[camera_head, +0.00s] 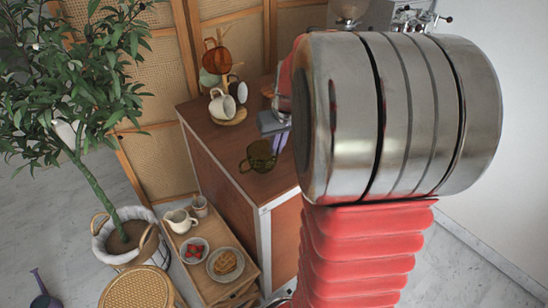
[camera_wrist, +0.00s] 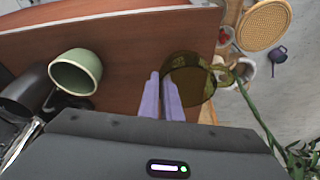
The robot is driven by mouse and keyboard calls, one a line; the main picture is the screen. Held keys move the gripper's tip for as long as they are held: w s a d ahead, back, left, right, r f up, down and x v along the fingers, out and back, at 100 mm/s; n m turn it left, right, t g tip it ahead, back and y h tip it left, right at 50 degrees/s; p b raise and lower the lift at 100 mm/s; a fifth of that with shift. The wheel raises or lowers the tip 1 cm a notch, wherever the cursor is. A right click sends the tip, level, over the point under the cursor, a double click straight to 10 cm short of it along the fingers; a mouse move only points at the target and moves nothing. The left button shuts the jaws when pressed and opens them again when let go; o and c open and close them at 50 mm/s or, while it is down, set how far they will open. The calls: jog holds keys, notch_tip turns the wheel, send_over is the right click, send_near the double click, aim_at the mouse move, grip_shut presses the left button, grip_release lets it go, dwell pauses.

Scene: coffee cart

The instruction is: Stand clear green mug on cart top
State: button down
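The clear green mug (camera_head: 260,156) looks upright at the cart top (camera_head: 232,140), near its front-left edge, handle to the left. I cannot tell whether its base touches the wood. In the wrist view the mug (camera_wrist: 196,82) is right of my gripper (camera_wrist: 162,84). The two purple fingers are close together with a narrow gap, and the mug's near wall appears pinched between them. In the head view my gripper (camera_head: 281,141) reaches the mug's right side, and my arm hides the right part of the cart top.
A mug tree with a white mug (camera_head: 222,104) and an amber mug (camera_head: 217,60) stands at the back. An opaque green mug (camera_wrist: 76,72) shows left in the wrist view. A lower wooden trolley (camera_head: 242,270) carries a jug and plates. A potted tree (camera_head: 90,175) stands left.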

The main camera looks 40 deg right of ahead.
jog(key=shift+f, duration=1.85)
jog(key=c, duration=2)
grip_release()
jog(key=v, duration=1.2)
